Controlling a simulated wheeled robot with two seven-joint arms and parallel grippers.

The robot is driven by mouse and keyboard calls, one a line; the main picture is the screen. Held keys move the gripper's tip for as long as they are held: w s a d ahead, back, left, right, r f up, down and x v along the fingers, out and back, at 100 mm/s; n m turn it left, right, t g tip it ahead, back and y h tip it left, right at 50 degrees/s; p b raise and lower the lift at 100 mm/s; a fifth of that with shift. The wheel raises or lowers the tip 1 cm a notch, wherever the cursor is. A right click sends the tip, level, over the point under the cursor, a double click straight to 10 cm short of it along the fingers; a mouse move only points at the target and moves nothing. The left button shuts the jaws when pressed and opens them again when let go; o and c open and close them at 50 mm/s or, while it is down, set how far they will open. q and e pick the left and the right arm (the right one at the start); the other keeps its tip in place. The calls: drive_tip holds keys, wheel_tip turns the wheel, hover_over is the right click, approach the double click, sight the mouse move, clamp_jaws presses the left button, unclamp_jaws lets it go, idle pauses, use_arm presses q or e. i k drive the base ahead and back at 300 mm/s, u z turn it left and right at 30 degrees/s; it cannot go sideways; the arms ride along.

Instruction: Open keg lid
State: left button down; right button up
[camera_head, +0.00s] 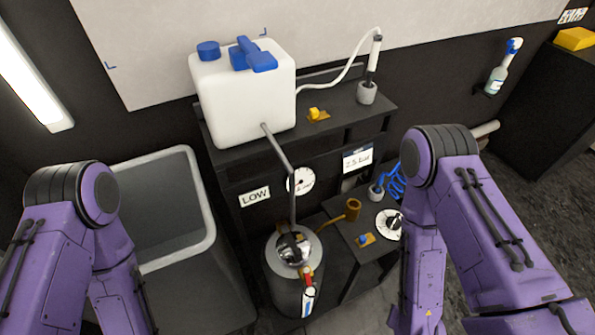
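A white tank (242,100) with blue caps stands on the bench (340,118). A thin pipe (278,150) runs from it down towards the keg. A grey open bin (180,250) stands left of the keg. A low shelf with a dial (389,222) is at its right.

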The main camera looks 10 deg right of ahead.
sight(292, 248)
drive_tip(key=k, duration=1)
drive_tip(key=z, duration=0.75)
drive_tip(key=i, duration=1)
drive_tip(key=u, duration=0.8)
